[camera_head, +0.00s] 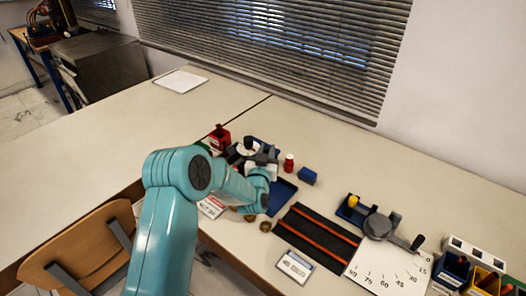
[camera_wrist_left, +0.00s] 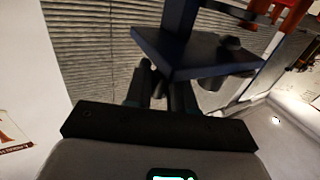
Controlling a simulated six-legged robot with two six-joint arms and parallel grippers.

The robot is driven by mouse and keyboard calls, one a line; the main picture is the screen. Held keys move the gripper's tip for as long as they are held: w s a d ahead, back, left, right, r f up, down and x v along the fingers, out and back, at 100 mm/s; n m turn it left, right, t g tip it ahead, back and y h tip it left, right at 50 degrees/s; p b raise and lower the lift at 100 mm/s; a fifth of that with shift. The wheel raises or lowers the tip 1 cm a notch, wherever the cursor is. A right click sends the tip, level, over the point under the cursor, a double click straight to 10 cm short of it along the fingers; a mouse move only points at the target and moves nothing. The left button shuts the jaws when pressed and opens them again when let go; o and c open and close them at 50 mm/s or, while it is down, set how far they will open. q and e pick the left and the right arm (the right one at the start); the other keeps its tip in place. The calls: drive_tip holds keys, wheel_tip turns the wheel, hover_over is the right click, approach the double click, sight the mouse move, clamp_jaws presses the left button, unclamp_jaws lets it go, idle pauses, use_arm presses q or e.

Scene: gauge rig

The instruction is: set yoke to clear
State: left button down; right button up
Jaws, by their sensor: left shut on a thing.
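My left gripper (camera_head: 262,158) reaches into a small rig at the middle of the table, partly hidden by its own teal arm. In the left wrist view its dark fingers (camera_wrist_left: 165,90) meet the underside of a dark blue part (camera_wrist_left: 195,52), and it is shut on this part. A short dark knob (camera_wrist_left: 233,44) shows beside that part. I cannot tell for sure which piece is the yoke, nor read a clear mark. The rig has a red block (camera_head: 220,137) and a white round piece (camera_head: 247,146). My right gripper is not in view.
Farther right is a dial plate (camera_head: 395,268) with a grey lever (camera_head: 378,226). The table's far left is mostly clear.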

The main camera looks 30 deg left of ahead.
use_arm(q)
drive_tip(key=d+b, duration=0.2)
drive_tip(key=d, duration=0.6)
drive_tip(key=shift+s+d+b, duration=0.2)
drive_tip(key=shift+s+b, duration=0.1)
drive_tip(key=c, duration=1.3)
unclamp_jaws()
drive_tip(key=shift+o, duration=1)
drive_tip(key=shift+d+r, duration=0.1)
drive_tip(key=shift+d, duration=0.1)
drive_tip(key=shift+a, duration=0.15)
